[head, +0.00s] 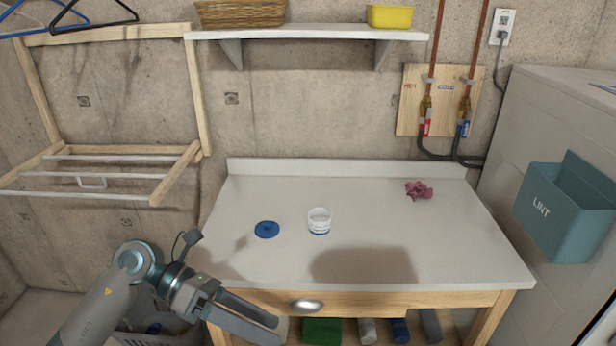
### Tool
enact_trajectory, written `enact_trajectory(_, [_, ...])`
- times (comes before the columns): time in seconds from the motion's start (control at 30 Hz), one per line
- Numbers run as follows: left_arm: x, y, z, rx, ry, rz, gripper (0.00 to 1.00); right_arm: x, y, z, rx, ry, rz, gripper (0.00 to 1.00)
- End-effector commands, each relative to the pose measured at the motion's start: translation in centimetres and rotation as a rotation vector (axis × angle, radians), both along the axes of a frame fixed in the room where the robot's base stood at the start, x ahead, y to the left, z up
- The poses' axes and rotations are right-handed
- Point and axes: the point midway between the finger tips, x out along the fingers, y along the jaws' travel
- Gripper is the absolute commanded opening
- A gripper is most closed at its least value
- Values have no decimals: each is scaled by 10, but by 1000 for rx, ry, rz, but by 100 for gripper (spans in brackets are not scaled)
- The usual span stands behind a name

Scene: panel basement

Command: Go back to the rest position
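My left gripper (268,328) is low in the head view, in front of the table's front left edge and beside the drawer. Its two long grey fingers point right and down and lie close together in the picture. I cannot tell whether they are open or shut, and I see nothing held between them. My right gripper is not in view. A white worktable (430,235) stands ahead. On it are a round blue lid (267,229), a small white tub (319,221) with blue markings, and a crumpled pink cloth (418,190) at the back right.
The wooden drawer has a metal knob (306,305). Several items sit below, including a green box (322,331). A grey basket (165,335) stands behind my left arm. A drying rack (100,170) is left, a teal LINT bin (568,213) right. The tabletop's front is clear.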

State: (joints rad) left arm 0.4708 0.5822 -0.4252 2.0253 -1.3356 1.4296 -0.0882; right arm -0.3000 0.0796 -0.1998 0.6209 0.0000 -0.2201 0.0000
Motion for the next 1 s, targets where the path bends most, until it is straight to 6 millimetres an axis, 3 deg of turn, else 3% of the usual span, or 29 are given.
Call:
enact_trajectory(0.17, [63,-14,-22,-356,398,275,80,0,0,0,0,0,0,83])
enact_trajectory(0.3, [120,5,-72,-585,702,551,80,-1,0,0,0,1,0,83])
enact_trajectory(0.5, [162,45,-165,-767,1007,878,80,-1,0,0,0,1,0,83])
enact_trajectory(0.77, [164,92,-285,-879,1282,1221,80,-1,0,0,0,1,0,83])
enact_trajectory(1.0, [125,131,-402,-925,1506,1539,80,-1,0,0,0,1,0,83])
